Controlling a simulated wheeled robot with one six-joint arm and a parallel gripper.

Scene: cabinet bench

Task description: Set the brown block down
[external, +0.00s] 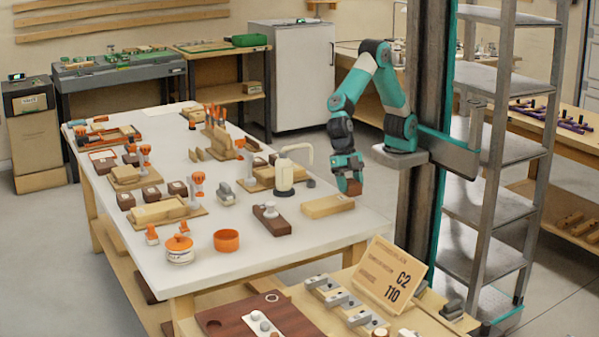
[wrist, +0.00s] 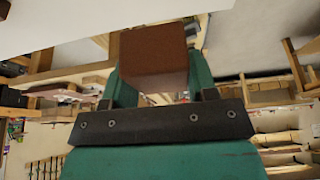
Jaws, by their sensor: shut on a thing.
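The brown block (wrist: 153,58) is held between the teal fingers of my gripper (wrist: 158,78), large in the middle of the wrist view. In the external view my gripper (external: 349,184) points down near the right edge of the white table (external: 300,240), shut on the brown block (external: 353,187). The block's underside is hard to make out there. I cannot tell whether it touches anything; it appears just beyond or over the table edge.
A light wood block (external: 327,206) and a dark block with a white knob (external: 271,217) lie near my gripper. A cream glue bottle (external: 284,175) stands left of it. An orange ring (external: 226,240) sits at the front. A metal shelf (external: 500,155) stands at right.

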